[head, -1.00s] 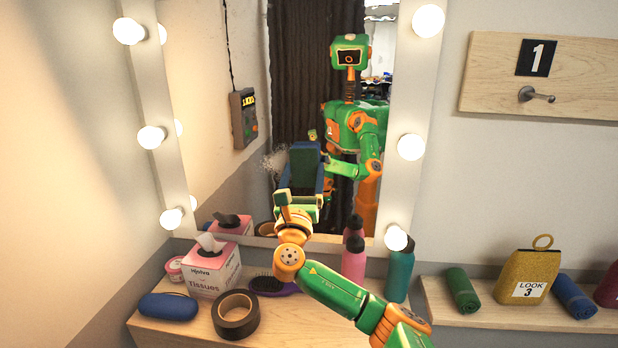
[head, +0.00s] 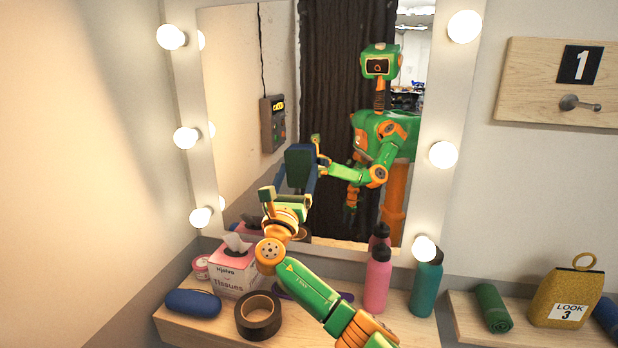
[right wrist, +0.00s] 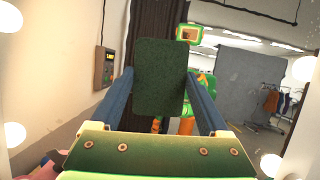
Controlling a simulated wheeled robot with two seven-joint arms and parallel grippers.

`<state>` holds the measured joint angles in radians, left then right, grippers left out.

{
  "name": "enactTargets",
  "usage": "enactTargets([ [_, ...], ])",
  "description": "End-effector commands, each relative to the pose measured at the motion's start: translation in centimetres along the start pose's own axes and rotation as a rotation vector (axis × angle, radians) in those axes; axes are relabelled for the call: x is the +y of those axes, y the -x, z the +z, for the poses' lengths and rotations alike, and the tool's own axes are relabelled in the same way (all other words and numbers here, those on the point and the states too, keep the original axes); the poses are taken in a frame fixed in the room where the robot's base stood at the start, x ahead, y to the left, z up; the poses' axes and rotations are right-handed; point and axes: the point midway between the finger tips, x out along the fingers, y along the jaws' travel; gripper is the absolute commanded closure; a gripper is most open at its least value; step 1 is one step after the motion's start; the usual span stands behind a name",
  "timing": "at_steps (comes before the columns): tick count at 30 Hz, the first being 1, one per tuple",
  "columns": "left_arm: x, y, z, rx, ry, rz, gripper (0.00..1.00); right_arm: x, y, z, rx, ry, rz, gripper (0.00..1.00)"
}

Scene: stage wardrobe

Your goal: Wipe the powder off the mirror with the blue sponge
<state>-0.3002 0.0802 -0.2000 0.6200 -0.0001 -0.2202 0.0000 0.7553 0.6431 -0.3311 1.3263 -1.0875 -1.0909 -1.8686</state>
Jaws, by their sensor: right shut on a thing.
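The mirror (head: 236,70) stands upright in a white frame behind the counter. My right gripper (head: 299,188) is raised in front of the mirror's lower middle. It is shut on the sponge (head: 298,162), which looks dark blue in the head view. In the right wrist view the sponge (right wrist: 159,80) shows a dark green face between the two blue fingers. The sponge is at or very near the glass; I cannot tell if it touches. No powder shows clearly on the visible glass; the part behind the sponge is hidden. My left gripper is not in view.
Lit bulbs (head: 443,154) line the mirror frame. On the counter are a tissue box (head: 232,275), a blue case (head: 192,303), a tape roll (head: 246,316), a pink bottle (head: 377,282) and a teal bottle (head: 426,285). A shelf (head: 470,322) with rolled cloths is at right.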

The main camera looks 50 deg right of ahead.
Motion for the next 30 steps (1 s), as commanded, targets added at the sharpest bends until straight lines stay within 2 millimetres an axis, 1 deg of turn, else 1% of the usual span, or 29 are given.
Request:
enactTargets([
  [2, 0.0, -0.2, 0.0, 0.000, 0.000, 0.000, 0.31, 0.3, 0.0, 0.0, 0.000, 0.000, -0.001, 0.65],
  [9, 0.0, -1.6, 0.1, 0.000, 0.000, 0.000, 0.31, 2.8, -0.2, -0.1, 0.001, -0.003, -0.001, 0.65],
  [13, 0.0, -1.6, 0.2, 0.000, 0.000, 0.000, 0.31, 3.2, -0.4, 0.1, 0.000, 0.000, 0.000, 0.65],
  [17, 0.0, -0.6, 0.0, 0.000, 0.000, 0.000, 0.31, 3.1, -0.9, 1.1, -0.001, 0.000, 0.000, 0.65],
  [18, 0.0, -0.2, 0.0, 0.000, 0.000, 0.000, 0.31, 3.1, -1.1, 1.6, -0.001, 0.000, 0.000, 0.72],
  [19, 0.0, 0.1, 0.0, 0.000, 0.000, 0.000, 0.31, 3.0, -1.3, 1.8, -0.002, 0.000, -0.001, 0.72],
  [20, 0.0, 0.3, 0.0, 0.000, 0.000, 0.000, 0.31, 3.0, -1.4, 2.0, -0.002, 0.000, -0.001, 0.81],
  [23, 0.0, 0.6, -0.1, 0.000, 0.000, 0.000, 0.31, 2.4, -1.5, 1.9, -0.001, 0.001, -0.002, 0.81],
  [26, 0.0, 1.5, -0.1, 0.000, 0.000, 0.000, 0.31, 1.2, -1.4, 2.0, -0.003, 0.003, -0.003, 0.82],
  [27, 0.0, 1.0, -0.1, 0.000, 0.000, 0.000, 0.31, 0.7, -1.2, 1.6, -0.002, 0.002, -0.005, 0.82],
  [30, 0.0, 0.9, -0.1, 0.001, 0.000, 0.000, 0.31, -0.1, -1.2, 1.5, -0.001, 0.001, -0.007, 0.82],
])
